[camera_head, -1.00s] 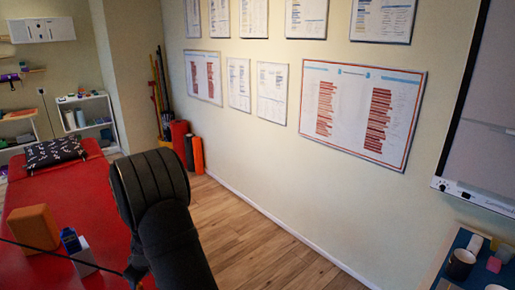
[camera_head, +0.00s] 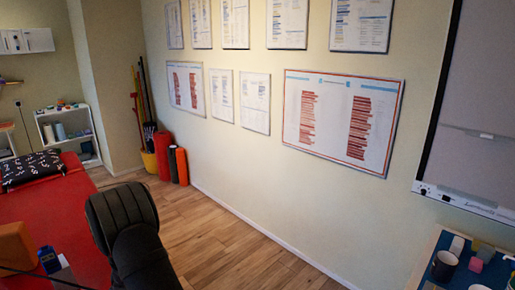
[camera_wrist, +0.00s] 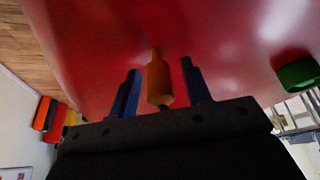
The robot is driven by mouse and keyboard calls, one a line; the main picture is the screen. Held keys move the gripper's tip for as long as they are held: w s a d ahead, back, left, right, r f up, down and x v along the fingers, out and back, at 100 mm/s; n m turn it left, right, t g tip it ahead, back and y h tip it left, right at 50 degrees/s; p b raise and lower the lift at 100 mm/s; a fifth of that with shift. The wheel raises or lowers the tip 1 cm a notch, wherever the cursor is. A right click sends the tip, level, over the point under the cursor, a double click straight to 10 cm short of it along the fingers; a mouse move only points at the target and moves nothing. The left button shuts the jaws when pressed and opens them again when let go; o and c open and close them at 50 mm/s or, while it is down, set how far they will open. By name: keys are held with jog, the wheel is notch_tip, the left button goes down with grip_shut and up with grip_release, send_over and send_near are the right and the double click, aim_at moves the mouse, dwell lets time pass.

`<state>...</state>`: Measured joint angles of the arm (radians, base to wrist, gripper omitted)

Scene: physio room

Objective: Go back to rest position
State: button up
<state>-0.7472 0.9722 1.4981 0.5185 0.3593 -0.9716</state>
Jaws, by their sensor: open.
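In the wrist view my gripper (camera_wrist: 160,67) is open, with its two dark blue fingers apart. An orange-yellow bottle-like thing (camera_wrist: 158,82) shows in the gap between the fingers. I cannot tell whether it stands between them or beyond them; neither finger visibly touches it. Behind it is the shiny red top of the treatment table (camera_wrist: 95,45). In the head view the black end of my arm rises at the bottom, in front of the red treatment table (camera_head: 62,205); my gripper's fingers do not show there.
An orange block (camera_head: 15,245), a blue bottle (camera_head: 48,260) and a dark patterned pillow (camera_head: 32,168) are on the red table. At bottom right a blue-topped table (camera_head: 448,242) holds a dark mug (camera_head: 444,265) and small items. Wooden floor (camera_head: 215,235) is clear between. A green thing (camera_wrist: 298,72) shows in the wrist view.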

jog(key=v, duration=1.2)
jog(key=x, duration=1.2)
jog(key=shift+f, duration=0.2)
notch_tip(320, 180, up, 5)
jog(key=shift+f, duration=0.1)
jog(key=w+d+r, duration=0.3)
jog(key=d+r, duration=0.4)
jog(key=d, duration=0.4)
jog(key=w+a+m, duration=0.1)
jog(key=w+a, duration=1.5)
jog(key=shift+w+a+f+t, duration=0.3)
jog(key=shift+w+a+f, duration=0.05)
jog(key=shift+w, duration=0.05)
